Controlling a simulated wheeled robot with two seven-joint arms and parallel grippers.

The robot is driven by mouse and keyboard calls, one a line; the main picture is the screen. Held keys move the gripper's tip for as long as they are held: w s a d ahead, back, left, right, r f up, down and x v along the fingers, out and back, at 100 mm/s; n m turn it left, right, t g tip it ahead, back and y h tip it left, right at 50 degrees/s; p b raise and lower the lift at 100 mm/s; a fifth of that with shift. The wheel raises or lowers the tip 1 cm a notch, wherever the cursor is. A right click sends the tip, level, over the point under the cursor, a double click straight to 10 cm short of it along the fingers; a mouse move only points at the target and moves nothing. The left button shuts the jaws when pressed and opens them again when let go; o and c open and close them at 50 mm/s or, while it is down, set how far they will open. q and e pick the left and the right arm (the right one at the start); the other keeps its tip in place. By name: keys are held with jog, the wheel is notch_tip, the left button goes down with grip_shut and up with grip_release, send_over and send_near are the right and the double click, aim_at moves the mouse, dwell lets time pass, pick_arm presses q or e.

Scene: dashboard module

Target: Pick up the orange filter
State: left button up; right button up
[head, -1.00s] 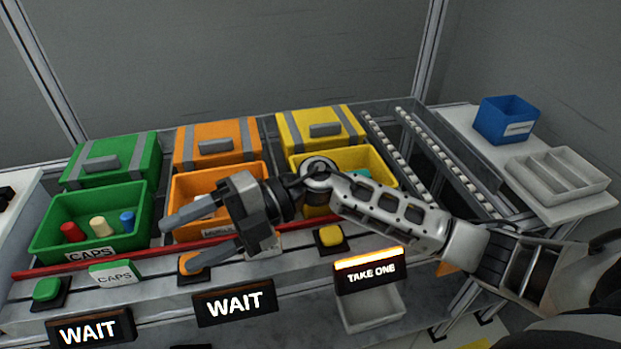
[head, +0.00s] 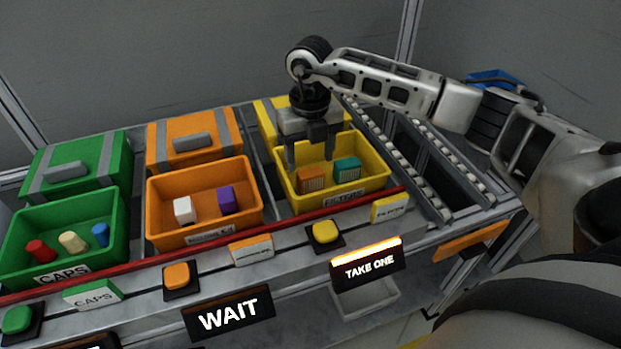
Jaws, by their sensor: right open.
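The orange filter (head: 311,179) is a small ribbed block inside the yellow bin (head: 360,188), left of a teal filter (head: 346,170). My right gripper (head: 309,166) points down over the yellow bin, with its fingers apart. Its fingertips are close to the orange filter's top and far side; I cannot tell whether they touch it. Nothing shows held between them. My left gripper is not in view.
An orange bin (head: 160,228) holds a white and a purple block. A green bin (head: 20,268) holds several caps. A red rail (head: 290,229) runs along the bins' front. A lit "TAKE ONE" sign (head: 368,264) stands before the yellow bin.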

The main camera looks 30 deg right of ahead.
aim_at(311, 173)
jog(key=shift+d+f+p, duration=0.15)
jog(key=shift+f+p, duration=0.15)
jog(key=shift+f, duration=3.25)
jog(key=c, duration=0.7)
